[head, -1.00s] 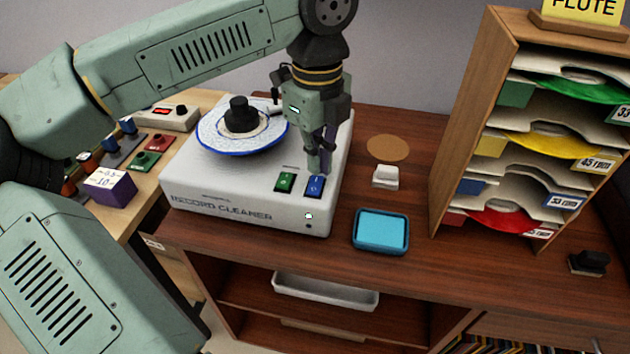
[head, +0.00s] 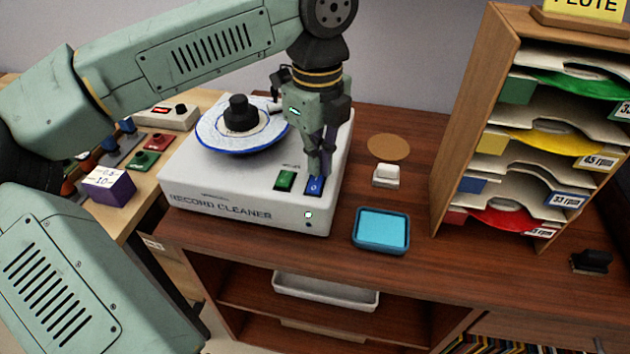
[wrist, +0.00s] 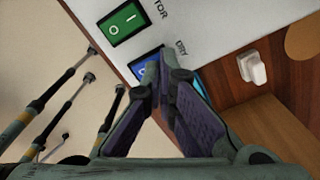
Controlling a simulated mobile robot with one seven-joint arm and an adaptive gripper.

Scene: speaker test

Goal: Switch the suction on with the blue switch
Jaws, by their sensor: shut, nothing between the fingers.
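The white record cleaner (head: 200,197) stands on the wooden cabinet top. The blue switch (head: 315,188) is at its front right, to the right of the green switch (head: 285,180). My gripper (head: 319,172) is shut and empty, pointing down at the blue switch; its fingertips are at or just above the far part of the switch. In the wrist view the shut fingertips (wrist: 158,62) cover much of the blue switch (wrist: 141,66), and the green switch (wrist: 124,22) is in full view. I cannot tell whether the fingertips touch or how the blue switch is tilted.
A blue-rimmed record (head: 208,136) lies on the cleaner under a black knob (head: 240,115). To the right are a small white block (head: 386,176), a blue tray (head: 381,249) and a cork disc (head: 388,147). A wooden sleeve rack (head: 455,150) stands at the right.

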